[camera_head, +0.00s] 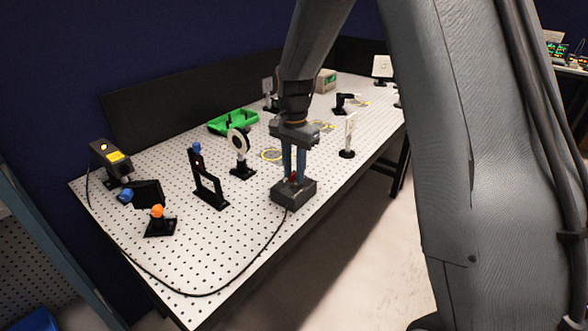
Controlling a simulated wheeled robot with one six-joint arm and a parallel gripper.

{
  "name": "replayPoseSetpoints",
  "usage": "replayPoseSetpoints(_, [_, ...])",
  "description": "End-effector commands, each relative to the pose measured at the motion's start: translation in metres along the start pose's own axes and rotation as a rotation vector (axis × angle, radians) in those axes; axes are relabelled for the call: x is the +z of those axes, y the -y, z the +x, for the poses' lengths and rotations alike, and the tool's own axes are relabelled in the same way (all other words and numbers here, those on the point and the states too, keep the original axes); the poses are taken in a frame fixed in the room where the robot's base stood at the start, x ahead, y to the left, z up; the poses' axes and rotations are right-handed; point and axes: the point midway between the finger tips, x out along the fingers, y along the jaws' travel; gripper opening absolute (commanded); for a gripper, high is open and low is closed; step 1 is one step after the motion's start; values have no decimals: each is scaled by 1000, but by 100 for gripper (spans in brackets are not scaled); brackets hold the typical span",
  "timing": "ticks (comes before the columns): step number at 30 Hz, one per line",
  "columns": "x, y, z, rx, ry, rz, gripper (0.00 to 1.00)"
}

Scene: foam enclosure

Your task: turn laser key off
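A dark grey box (294,194) with a black cable sits near the front edge of the perforated white table. A small red part (294,178), perhaps the key or a button, shows on its top. My gripper (294,174) points straight down over the box, its two bluish fingers apart with the red part between the tips. I cannot tell whether the fingers touch it. The key's angle is too small and covered to read. A black laser-like unit (107,160) with a yellow label stands at the table's left end.
Left of the box stand a black post mount (207,182), a round optic (238,140) and an orange-knobbed mount (158,220). A white plate on a post (348,136) stands to the right. A green tray (232,121) lies behind. The cable (238,280) curves along the front edge.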

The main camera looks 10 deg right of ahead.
Motion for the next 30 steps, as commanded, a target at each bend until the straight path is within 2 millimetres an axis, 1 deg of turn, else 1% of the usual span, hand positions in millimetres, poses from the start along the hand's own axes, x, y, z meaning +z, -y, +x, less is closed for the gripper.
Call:
replayPoseSetpoints(5, [0,0,0,0,0,0,26])
replayPoseSetpoints(9, [0,0,0,0,0,0,2])
replayPoseSetpoints(10, [0,0,0,0,0,0,0])
replayPoseSetpoints(17, [0,0,0,0,0,-5,0])
replayPoseSetpoints(22, [0,0,0,0,0,-42,0])
replayPoseSetpoints(26, [0,0,0,0,0,-106,0])
replayPoseSetpoints(30, [0,0,-1,0,0,-208,0])
